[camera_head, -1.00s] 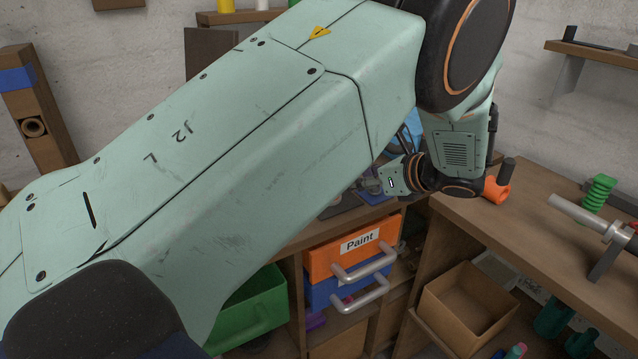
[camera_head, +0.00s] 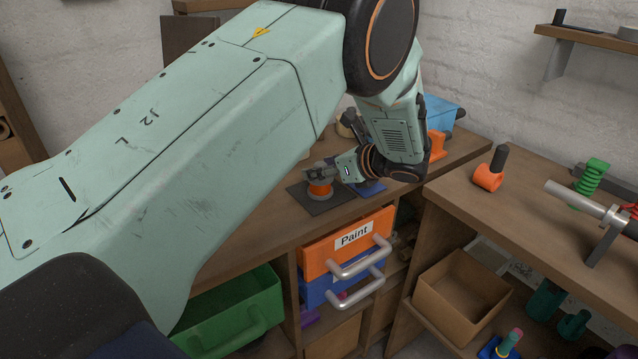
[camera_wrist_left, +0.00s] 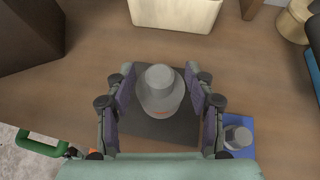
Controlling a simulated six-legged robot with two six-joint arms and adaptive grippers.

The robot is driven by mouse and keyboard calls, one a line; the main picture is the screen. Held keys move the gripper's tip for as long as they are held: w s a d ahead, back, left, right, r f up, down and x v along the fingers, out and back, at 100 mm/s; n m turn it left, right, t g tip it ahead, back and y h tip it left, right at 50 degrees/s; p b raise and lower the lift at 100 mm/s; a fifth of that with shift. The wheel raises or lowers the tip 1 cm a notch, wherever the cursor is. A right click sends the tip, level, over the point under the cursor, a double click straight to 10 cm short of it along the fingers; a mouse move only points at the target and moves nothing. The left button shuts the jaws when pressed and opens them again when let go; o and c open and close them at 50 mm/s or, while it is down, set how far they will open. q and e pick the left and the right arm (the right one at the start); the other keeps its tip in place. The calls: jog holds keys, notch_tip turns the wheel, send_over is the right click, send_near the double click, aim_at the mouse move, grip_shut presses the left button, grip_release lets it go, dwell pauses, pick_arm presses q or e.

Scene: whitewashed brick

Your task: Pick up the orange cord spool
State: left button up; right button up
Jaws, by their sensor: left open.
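An orange, round piece with a grey top, which looks like the orange cord spool (camera_head: 320,190), stands on a dark mat (camera_head: 295,192) on the bench, partly hidden by my left gripper (camera_head: 322,173). In the left wrist view its grey flanged top (camera_wrist_left: 160,88) lies between the two fingers of my left gripper (camera_wrist_left: 158,76). The fingers are open, one on each side, with a small gap visible around the top. The orange part is hardly visible in that view. My right gripper is in neither view.
A blue pad (camera_wrist_left: 238,132) with a grey part is close on the right of the mat. An orange-and-black piece (camera_head: 488,178) lies on the right bench. Below are an orange "Paint" drawer (camera_head: 320,258), a green bin (camera_head: 232,320) and an open brown box (camera_head: 462,300).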

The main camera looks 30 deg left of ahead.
pick_arm(q)
jog(key=shift+a+f, duration=0.25)
jog(key=shift+a, duration=0.2)
jog(key=shift+w+d, duration=0.1)
jog(key=c, duration=0.5)
grip_shut()
